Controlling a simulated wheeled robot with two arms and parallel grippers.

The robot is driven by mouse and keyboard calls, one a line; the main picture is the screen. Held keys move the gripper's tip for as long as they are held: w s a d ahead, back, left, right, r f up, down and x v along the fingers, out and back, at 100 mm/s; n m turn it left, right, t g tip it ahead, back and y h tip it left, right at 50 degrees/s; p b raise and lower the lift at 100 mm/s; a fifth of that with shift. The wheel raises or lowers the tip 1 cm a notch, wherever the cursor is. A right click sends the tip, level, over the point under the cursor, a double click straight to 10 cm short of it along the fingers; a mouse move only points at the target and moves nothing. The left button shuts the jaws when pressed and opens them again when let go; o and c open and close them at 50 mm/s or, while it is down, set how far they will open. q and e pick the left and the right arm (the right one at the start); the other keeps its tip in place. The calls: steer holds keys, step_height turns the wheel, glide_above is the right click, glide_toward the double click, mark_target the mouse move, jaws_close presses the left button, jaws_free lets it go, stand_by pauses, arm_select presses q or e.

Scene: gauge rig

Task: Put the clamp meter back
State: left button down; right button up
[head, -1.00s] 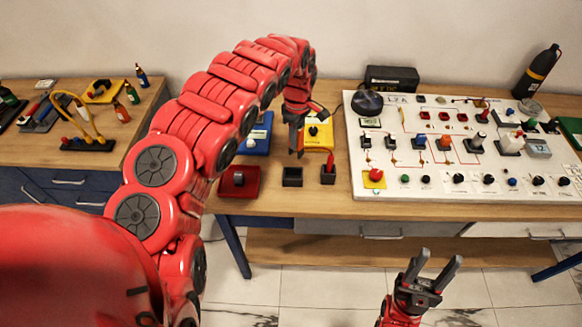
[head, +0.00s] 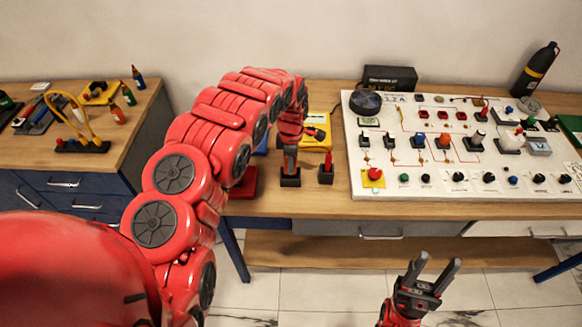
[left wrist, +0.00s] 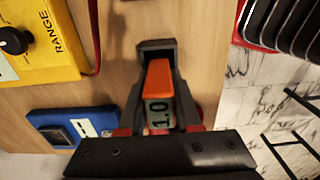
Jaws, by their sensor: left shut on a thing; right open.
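The meter is mostly hidden by the fingers in the head view. I cannot tell whether its lower end is inside the holder or just above it. My right gripper (head: 433,273) is open and empty, in front of the bench.
A second black holder with a red piece (head: 326,174) stands close to the right. A yellow unit (left wrist: 38,40) marked RANGE, a blue unit (left wrist: 70,127) and a red unit (head: 245,183) are nearby. A white control panel (head: 440,187) fills the bench's right side.

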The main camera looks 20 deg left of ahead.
arm_select(q)
steer(key=shift+f, duration=0.6)
steer(key=c, duration=0.6)
jaws_free()
